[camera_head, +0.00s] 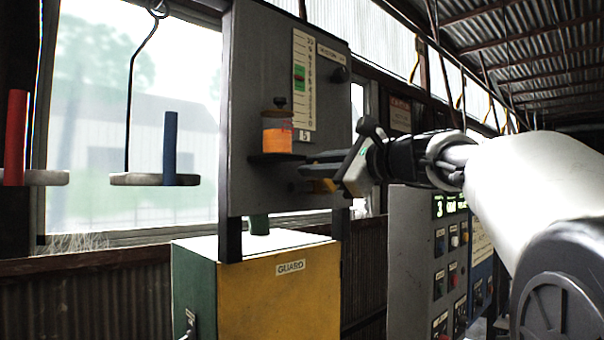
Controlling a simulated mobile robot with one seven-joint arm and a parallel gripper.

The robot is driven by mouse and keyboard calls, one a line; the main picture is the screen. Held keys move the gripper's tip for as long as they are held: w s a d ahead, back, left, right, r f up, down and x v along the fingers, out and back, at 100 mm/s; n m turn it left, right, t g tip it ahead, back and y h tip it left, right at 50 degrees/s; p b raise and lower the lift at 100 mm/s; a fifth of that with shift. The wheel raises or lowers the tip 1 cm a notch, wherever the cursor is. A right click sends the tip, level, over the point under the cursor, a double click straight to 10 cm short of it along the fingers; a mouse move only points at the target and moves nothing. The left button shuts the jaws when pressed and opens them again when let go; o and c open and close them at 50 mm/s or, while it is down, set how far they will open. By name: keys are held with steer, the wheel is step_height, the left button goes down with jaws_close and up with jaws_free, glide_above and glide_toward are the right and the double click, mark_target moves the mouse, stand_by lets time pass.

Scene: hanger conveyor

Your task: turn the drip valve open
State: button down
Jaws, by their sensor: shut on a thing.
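The drip valve (322,186) shows as a small yellow-orange part low on the right side of the grey panel. My gripper (312,179) reaches in from the right and is shut on it at the panel face. The fingers hide most of the valve, so I cannot tell how far its handle is turned. A jar of orange liquid (277,132) with a dark cap stands on a small dark shelf (276,157) on the panel, above and left of my fingertips.
The grey panel (250,95) carries a vertical scale (303,80) with a green marker. A yellow guard box (285,300) stands below. A control cabinet (412,240) is at right. Hanging trays with a red rod (15,135) and blue rod (169,145) are at left.

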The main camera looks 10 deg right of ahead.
steer(key=shift+s+a+f+n+b, duration=0.15)
steer(key=shift+f+n+b, duration=0.2)
steer(key=shift+n, duration=0.15)
steer(key=c, duration=1.7)
jaws_free()
steer(key=shift+r, duration=0.1)
